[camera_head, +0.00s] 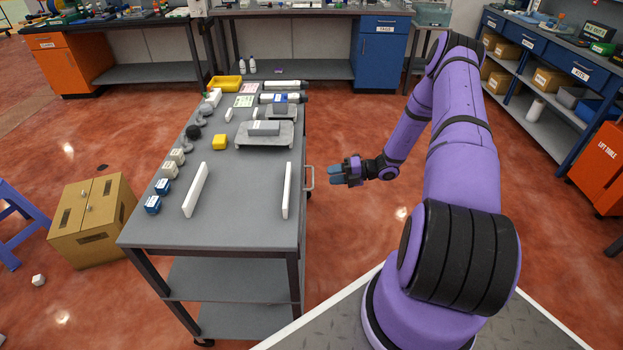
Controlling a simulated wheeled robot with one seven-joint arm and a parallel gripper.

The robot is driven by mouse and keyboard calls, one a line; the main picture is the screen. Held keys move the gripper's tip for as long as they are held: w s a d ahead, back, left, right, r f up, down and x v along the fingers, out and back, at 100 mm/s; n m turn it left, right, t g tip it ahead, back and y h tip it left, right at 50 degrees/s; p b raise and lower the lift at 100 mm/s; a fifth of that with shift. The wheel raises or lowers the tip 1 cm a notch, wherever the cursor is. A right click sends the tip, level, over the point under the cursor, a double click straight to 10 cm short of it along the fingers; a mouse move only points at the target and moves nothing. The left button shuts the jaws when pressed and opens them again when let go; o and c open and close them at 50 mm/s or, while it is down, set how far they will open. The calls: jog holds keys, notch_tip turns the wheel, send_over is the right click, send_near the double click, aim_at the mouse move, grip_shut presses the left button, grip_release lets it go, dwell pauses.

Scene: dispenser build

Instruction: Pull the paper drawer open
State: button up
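A blue cabinet (381,52) under the back bench has a drawer front with a small white label (384,28), too small to read surely. Blue drawer fronts (532,42) with white labels run along the right bench. All these drawers look shut. My gripper (335,175) is out in front of my arm, just right of the grey cart. It is far from the drawers and touches none. It appears empty; its finger gap is too small to judge.
The grey cart (240,190) stands left of my gripper, with a handle (309,178) on its right side. White bars, blocks and a yellow tray (226,83) lie on it. A cardboard box (92,222) stands at left. Red floor is clear between cart and right bench.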

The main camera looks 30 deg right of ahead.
aim_at(313, 177)
jog(key=x, duration=0.7)
jog(key=shift+w+a, duration=0.25)
grip_shut()
